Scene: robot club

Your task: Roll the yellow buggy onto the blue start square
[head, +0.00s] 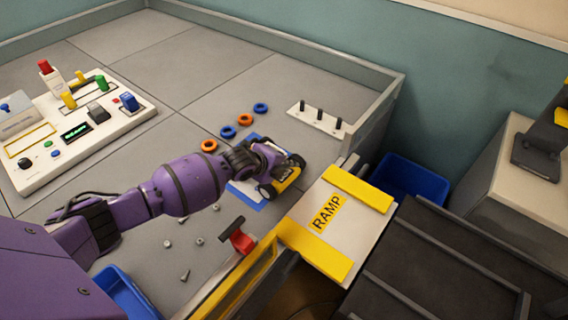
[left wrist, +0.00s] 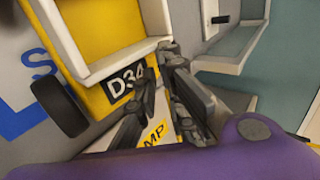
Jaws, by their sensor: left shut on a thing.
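The yellow buggy (head: 287,181) with dark wheels stands on the floor beside the ramp in the head view. The blue start square (head: 243,194) shows to its left, partly covered by my arm and the buggy; how much of the buggy is over it I cannot tell. My left gripper (head: 268,158) is at the buggy's far side, shut on it. In the left wrist view the buggy (left wrist: 82,50) shows a white-rimmed tray, a black wheel and a D34 plate, with my left gripper (left wrist: 158,80) at its edge. Blue marking (left wrist: 15,118) lies left of the wheel. My right gripper is not in view.
A ramp (head: 300,208) with yellow ends adjoins the buggy's right. Orange and blue rings (head: 245,119) and a pegged white board (head: 318,121) lie beyond. A white control panel (head: 110,129) is left. Low walls (head: 375,107) bound the grey floor, largely clear behind.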

